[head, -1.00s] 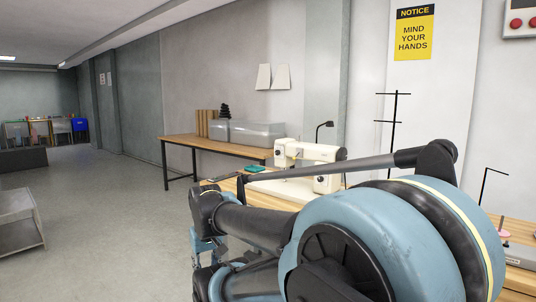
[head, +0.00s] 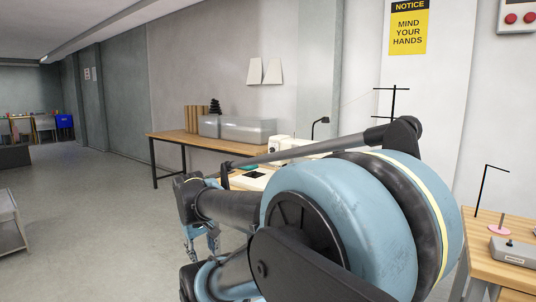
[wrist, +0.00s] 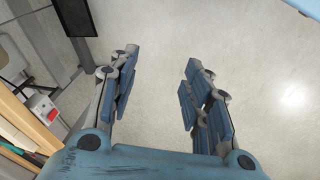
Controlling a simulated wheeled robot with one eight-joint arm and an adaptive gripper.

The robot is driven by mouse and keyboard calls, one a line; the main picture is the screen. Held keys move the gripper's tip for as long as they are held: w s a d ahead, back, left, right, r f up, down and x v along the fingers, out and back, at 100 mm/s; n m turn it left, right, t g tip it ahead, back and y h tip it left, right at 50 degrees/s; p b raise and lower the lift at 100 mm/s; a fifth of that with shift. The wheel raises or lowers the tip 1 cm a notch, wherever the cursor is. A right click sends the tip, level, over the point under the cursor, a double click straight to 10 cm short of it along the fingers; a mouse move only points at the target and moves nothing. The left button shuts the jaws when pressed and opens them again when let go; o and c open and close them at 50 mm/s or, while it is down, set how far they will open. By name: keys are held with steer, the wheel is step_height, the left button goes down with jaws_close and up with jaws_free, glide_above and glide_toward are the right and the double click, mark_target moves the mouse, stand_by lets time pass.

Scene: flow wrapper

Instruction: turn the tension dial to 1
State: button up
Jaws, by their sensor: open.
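A white sewing machine (head: 279,151) stands on a wooden table in the head view, mostly hidden behind my arm. I cannot make out a tension dial in either view. My gripper (head: 203,243) hangs low at the left of my arm in the head view, out over the floor and left of the sewing table. The wrist view shows its two blue-padded fingers (wrist: 162,78) spread apart with nothing between them, above bare floor.
A wooden table (head: 172,143) with grey bins (head: 247,131) stands along the wall. Another table (head: 487,262) at the right carries a grey box (head: 513,252). In the wrist view, a box with a red button (wrist: 43,109) sits beside a wooden edge at left.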

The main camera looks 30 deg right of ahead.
steer(key=w+d+r+n+t+h, duration=0.1)
steer(key=w+d+r+n+h, duration=0.45)
steer(key=w+d, duration=0.55)
steer(key=w+d+r+n+t+h, duration=0.2)
steer(key=w+d+r+n+h, duration=0.4)
steer(key=w+d, duration=0.45)
steer(key=w+d+r+n+t+h, duration=0.1)
steer(key=w+d+r+n+h, duration=0.4)
steer(key=w+d+r, duration=0.45)
steer(key=w+d, duration=0.3)
steer(key=d, duration=0.5)
steer(key=w+d+f+y, duration=0.1)
steer(key=w+d, duration=0.3)
steer(key=d, duration=0.5)
steer(key=shift+w+d+f+n, duration=0.2)
steer(key=shift+d+f+n, duration=0.05)
steer(key=shift+f+n, duration=0.1)
steer(key=shift+y, duration=0.25)
steer(key=shift+c, duration=0.5)
jaws_close()
